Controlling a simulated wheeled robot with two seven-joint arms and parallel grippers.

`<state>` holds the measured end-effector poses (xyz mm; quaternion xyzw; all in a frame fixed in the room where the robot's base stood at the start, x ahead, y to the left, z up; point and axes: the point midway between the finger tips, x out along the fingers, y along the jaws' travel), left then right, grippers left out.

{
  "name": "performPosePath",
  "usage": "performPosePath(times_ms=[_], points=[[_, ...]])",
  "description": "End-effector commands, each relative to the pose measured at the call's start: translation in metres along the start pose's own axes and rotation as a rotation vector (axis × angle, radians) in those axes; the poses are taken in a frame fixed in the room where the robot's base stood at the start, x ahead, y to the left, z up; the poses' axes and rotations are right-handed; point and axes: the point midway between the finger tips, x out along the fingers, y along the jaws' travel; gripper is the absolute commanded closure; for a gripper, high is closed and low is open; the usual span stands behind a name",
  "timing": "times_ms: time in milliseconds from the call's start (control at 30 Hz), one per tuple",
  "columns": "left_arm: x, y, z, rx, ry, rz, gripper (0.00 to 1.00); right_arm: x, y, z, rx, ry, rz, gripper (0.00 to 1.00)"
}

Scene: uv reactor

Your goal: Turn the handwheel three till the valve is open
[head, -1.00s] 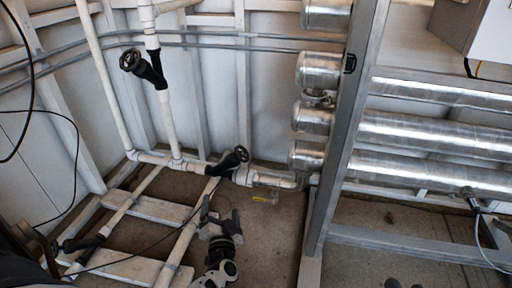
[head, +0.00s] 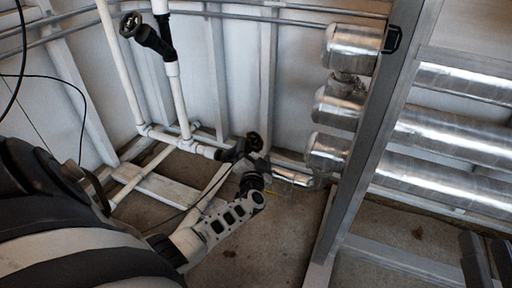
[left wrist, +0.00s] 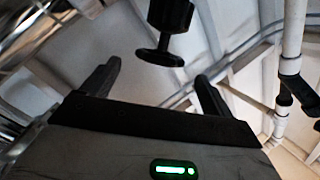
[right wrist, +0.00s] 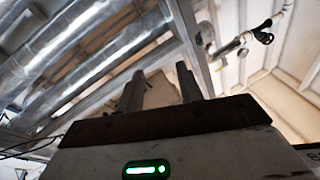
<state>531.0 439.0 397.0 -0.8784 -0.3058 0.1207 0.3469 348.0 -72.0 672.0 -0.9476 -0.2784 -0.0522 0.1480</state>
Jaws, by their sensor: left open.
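A black handwheel (head: 254,142) sits on a black angled valve on the low white pipe in the head view. My left gripper (head: 254,162) is just below and in front of it. In the left wrist view the handwheel (left wrist: 160,58) lies ahead of the left gripper (left wrist: 158,80), between the lines of its spread fingers, with a gap. The gripper is open and empty. A second black handwheel (head: 130,24) is on the upper left pipe. No number is legible on either. My right gripper (head: 485,240) is open and empty at the lower right.
Silver insulated pipes (head: 450,132) and a grey metal frame post (head: 375,140) stand on the right. White pipes (head: 180,100) run along the left wall. A low white frame (head: 165,192) lies on the floor. Floor between it and the post is mostly clear.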

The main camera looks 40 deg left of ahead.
Motion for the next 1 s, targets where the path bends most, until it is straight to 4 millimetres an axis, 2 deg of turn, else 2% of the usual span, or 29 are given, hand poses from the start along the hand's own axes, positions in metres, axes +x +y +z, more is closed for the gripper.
performPosePath(times_ms=[100, 300, 500, 767, 933, 1000], points=[[0.024, 0.003, 0.003, 0.000, 0.003, -0.003, 0.13, 0.005, -0.002, -0.019, -0.162, 0.152, -0.048, 0.64], [0.049, 0.002, 0.002, 0.000, 0.001, -0.001, 0.13, 0.005, -0.015, -0.049, -0.361, 0.350, -0.113, 0.64], [0.059, 0.000, 0.001, 0.000, 0.000, 0.000, 0.13, 0.002, -0.023, -0.062, -0.444, 0.434, -0.143, 0.64], [0.059, 0.000, 0.000, 0.000, -0.001, 0.001, 0.13, 0.002, -0.024, -0.064, -0.450, 0.441, -0.145, 0.64], [0.059, 0.000, 0.000, 0.000, 0.000, 0.000, 0.57, 0.002, -0.024, -0.063, -0.449, 0.440, -0.145, 0.64], [0.059, 0.000, 0.000, 0.000, 0.000, 0.000, 0.57, 0.002, -0.024, -0.063, -0.449, 0.440, -0.145, 0.64]])
